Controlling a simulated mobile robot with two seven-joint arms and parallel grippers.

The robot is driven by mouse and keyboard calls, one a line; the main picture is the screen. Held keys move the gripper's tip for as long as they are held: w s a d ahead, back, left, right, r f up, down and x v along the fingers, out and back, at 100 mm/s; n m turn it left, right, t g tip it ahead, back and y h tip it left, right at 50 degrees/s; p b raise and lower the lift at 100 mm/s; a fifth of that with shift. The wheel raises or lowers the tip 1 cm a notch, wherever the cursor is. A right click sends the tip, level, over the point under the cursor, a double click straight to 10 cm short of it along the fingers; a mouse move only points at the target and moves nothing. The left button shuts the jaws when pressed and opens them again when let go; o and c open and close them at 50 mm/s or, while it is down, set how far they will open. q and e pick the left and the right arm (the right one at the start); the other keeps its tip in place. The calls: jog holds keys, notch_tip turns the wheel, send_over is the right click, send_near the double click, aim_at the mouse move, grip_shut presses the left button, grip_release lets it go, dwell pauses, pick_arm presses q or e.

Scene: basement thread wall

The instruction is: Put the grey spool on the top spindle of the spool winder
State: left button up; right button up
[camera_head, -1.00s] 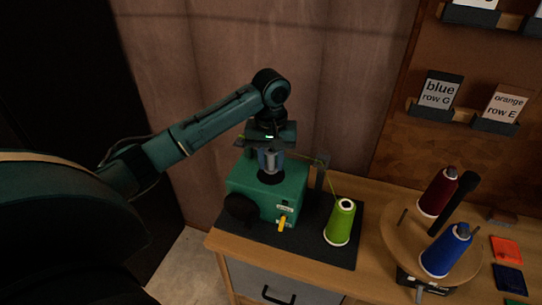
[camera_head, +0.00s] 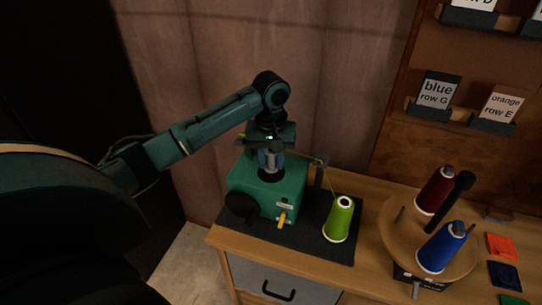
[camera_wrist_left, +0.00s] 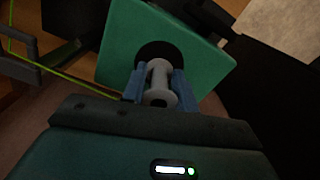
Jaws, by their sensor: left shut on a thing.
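The grey spool (camera_wrist_left: 159,80) is between the two blue-grey fingers of my left gripper (camera_wrist_left: 160,85), which is shut on it. In the left wrist view the spool lies over the dark round disc on top of the green spool winder (camera_wrist_left: 118,45). In the head view my left gripper (camera_head: 271,158) points down above the winder (camera_head: 265,191), close to its dark top disc (camera_head: 270,174). The spindle itself is hidden by the spool and fingers. I cannot tell whether the spool touches the disc. My right gripper is not in view.
A lime thread cone (camera_head: 339,219) stands on the dark mat (camera_head: 318,242) right of the winder. A thread runs from it to a guide post (camera_head: 317,180). A round wooden stand (camera_head: 398,235) holds red (camera_head: 435,190) and blue (camera_head: 442,247) cones. A yellow lever (camera_head: 282,220) sticks out in front.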

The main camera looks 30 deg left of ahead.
pick_arm(q)
jog(key=shift+f, duration=0.35)
dwell(0.6)
jog(key=o, duration=1)
